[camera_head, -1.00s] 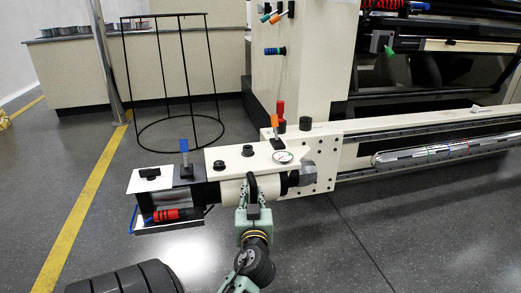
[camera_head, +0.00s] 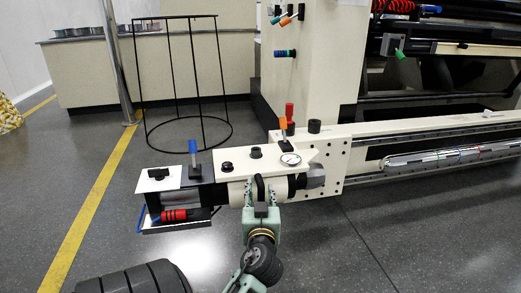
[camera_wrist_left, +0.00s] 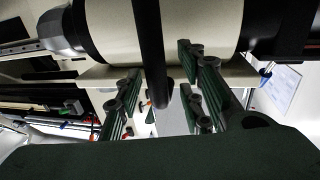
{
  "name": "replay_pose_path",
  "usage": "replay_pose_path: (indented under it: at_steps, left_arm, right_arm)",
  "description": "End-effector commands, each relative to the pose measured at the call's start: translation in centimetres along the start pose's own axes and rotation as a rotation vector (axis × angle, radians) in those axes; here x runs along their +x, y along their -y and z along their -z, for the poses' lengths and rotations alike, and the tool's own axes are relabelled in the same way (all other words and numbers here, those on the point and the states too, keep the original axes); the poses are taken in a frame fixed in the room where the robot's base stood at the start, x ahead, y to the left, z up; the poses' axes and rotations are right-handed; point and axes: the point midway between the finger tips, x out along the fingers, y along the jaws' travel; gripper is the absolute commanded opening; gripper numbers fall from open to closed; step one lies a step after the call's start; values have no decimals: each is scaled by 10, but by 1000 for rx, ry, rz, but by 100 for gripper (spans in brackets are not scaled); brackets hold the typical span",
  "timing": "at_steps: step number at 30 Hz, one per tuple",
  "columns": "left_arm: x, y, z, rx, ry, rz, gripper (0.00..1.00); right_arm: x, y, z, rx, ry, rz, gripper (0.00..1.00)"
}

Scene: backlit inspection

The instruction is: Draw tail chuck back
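The tail chuck is a cream cylinder (camera_head: 237,193) with a dark grey nose (camera_head: 313,177), on the near end of the cream machine bed. A black loop handle (camera_head: 259,188) stands on its near side. My left gripper (camera_head: 261,211) is at this handle. In the left wrist view, the black handle bar (camera_wrist_left: 150,45) runs down between my left gripper's two green fingers (camera_wrist_left: 160,65), with gaps on both sides, so the fingers look open around it. The cream cylinder (camera_wrist_left: 205,25) lies just beyond the fingertips. My right gripper is not in view.
A long rail (camera_head: 430,138) runs right. A black wire stand (camera_head: 187,145) is behind. The grey floor in front right is clear.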

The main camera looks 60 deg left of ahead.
Motion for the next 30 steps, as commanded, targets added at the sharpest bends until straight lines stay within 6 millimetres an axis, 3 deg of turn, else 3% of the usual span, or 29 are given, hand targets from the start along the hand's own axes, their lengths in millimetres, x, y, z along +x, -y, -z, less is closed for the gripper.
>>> replay_pose_path:
  at_steps: [6,13,30]
  left_arm:
    - [0,0,46,-4,-7,-2,36]
    - [0,0,79,-2,-4,-2,36]
    - [-1,0,87,1,0,-3,36]
  right_arm:
    - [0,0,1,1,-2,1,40]
    - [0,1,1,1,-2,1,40]
    - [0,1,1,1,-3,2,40]
